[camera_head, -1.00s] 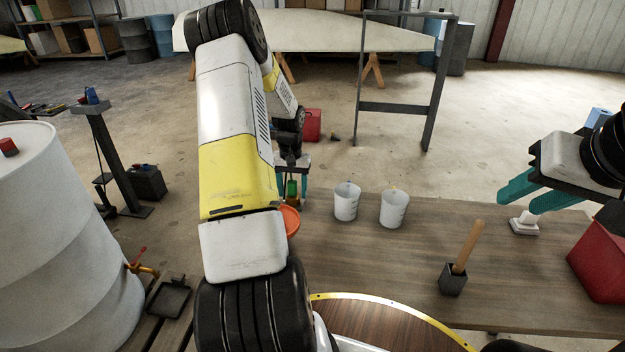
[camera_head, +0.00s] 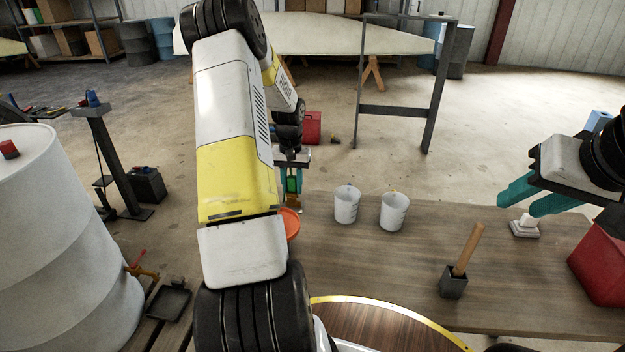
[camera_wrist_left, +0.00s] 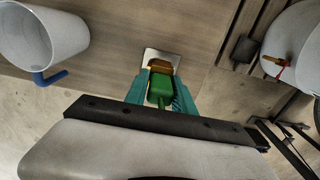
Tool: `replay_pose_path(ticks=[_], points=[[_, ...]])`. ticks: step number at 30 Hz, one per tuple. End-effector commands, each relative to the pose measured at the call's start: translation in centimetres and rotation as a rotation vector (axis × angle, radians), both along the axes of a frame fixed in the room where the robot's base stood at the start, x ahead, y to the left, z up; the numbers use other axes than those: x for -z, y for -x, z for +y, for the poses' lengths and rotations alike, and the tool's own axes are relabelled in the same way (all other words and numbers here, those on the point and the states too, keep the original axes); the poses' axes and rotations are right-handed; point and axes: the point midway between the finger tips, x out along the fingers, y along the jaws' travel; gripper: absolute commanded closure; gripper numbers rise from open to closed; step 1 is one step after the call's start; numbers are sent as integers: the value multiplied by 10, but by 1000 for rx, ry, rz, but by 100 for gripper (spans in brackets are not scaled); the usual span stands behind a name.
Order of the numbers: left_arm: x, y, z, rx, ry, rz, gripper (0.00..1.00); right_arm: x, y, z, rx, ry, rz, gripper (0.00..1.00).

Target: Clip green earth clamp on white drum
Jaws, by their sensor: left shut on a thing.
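The green earth clamp (camera_head: 293,181) is between the teal fingers of my left gripper (camera_head: 292,186), beyond my left forearm. In the left wrist view the green clamp (camera_wrist_left: 160,91) shows between both fingers, its brass-coloured end (camera_wrist_left: 160,66) over a pale plate (camera_wrist_left: 168,54). I cannot tell whether it touches the plate. The white drum (camera_head: 60,240) stands upright at the left, well away from the clamp, and shows at the right of the left wrist view (camera_wrist_left: 284,40). My right gripper (camera_head: 535,198) has its teal fingers apart, above a small white block (camera_head: 526,226).
A red bin (camera_head: 600,262) is at the right. A tap (camera_head: 146,272) sticks out from the drum. A dark post (camera_head: 112,160) stands behind it.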

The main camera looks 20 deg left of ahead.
Motion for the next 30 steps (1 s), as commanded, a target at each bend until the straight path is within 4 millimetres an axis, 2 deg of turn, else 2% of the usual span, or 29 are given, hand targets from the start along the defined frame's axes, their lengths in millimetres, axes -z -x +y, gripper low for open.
replay_pose_path(ticks=[3,9,15,30], points=[[-28,-1,0,0,-2,-5,100,0,0,0,0,0,0,64],[-61,0,0,0,-1,-2,100,0,0,0,0,0,0,64],[-79,0,0,1,-1,-1,100,0,0,0,0,0,0,64],[-109,0,0,0,-1,-2,100,0,0,0,0,0,0,64]])
